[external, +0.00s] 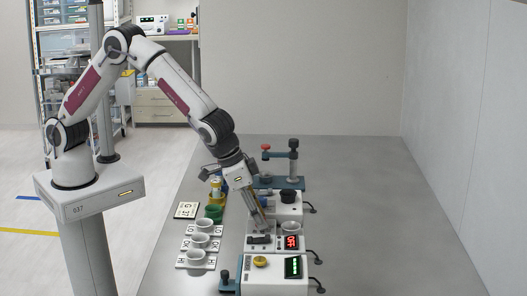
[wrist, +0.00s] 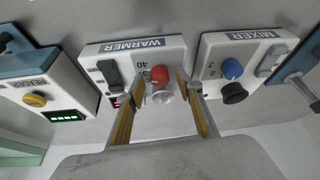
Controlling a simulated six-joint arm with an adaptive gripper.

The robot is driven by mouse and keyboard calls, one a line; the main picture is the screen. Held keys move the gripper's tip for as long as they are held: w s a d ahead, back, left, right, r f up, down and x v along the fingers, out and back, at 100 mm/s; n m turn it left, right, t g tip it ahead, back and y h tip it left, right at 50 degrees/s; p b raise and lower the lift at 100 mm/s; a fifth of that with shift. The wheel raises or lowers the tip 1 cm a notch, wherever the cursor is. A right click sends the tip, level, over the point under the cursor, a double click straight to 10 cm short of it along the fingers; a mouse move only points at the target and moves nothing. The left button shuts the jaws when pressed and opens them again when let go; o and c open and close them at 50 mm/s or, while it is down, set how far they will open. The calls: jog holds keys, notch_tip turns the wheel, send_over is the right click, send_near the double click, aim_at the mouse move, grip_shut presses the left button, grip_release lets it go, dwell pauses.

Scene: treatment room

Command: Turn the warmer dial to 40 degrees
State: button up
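The warmer (wrist: 210,88) is a white box with a blue WARMER label, seen upside down in the wrist view. Its red dial (wrist: 159,73) sits between my fingertips, with a "40" mark beside it. The pointer's exact setting is too small to read. My gripper (wrist: 160,82) is open, one finger on each side of the dial; I cannot tell whether either touches it. In the external view my gripper (external: 267,231) points down at the warmer and hides the dial. The warmer's red display (external: 291,242) is lit, apparently reading OFF.
The reader, with yellow knob (wrist: 35,99) and green display (wrist: 66,116), stands on one side. A black switch (wrist: 111,73) and pale round cup (wrist: 162,96) are near the dial.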

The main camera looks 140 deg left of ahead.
grip_shut()
jog(key=shift+s+m+t+h, duration=0.1)
jog(key=shift+m+t+h, duration=0.25)
jog(key=shift+m, duration=1.25)
grip_release()
jog(key=shift+r, duration=0.1)
jog(key=v, duration=1.1)
jog(key=shift+s+r, duration=0.15)
jog(key=shift+r, duration=0.2)
